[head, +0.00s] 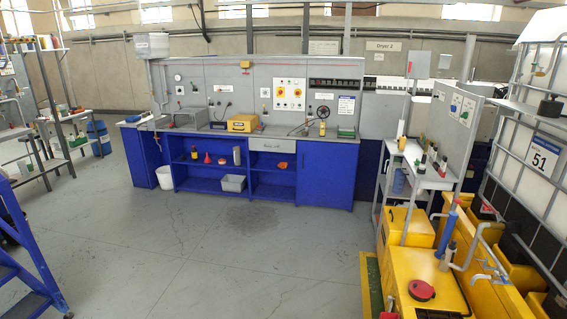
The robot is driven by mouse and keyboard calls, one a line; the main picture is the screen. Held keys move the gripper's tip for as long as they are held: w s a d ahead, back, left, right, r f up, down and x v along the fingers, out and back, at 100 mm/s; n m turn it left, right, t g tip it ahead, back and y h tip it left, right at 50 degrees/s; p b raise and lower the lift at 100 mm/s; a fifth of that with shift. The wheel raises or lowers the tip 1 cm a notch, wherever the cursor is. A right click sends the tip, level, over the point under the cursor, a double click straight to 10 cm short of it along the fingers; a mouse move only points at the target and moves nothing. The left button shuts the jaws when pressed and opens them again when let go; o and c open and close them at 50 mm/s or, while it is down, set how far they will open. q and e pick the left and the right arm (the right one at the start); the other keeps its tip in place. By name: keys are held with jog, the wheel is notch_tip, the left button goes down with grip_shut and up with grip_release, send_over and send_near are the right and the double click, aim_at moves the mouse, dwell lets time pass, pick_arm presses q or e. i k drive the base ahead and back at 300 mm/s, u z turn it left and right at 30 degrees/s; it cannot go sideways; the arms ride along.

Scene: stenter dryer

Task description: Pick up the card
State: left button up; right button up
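I cannot make out a loose card for certain. A small white and blue sheet (346,105) is on the right part of the grey back panel, above the bench. It is too small to read, and I cannot tell whether it is the card. Neither of my grippers shows in the head view.
A blue workbench (323,175) with a grey top stands across the floor, holding a yellow box (242,123). A white bin (165,177) is beside it. Yellow equipment (426,275) and a bottle rack fill the right. Blue steps (30,262) are at left. The middle floor is clear.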

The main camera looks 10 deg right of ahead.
aim_at(443, 165)
jog(key=z, duration=0.45)
jog(key=i, duration=1.95)
jog(key=z, duration=1.1)
jog(key=i, duration=1)
jog(key=u, duration=0.2)
jog(key=k, duration=1.1)
jog(key=u, duration=1)
jog(key=i, duration=3.35)
jog(key=z, duration=1.35)
jog(key=i, duration=1.45)
jog(key=z, duration=0.95)
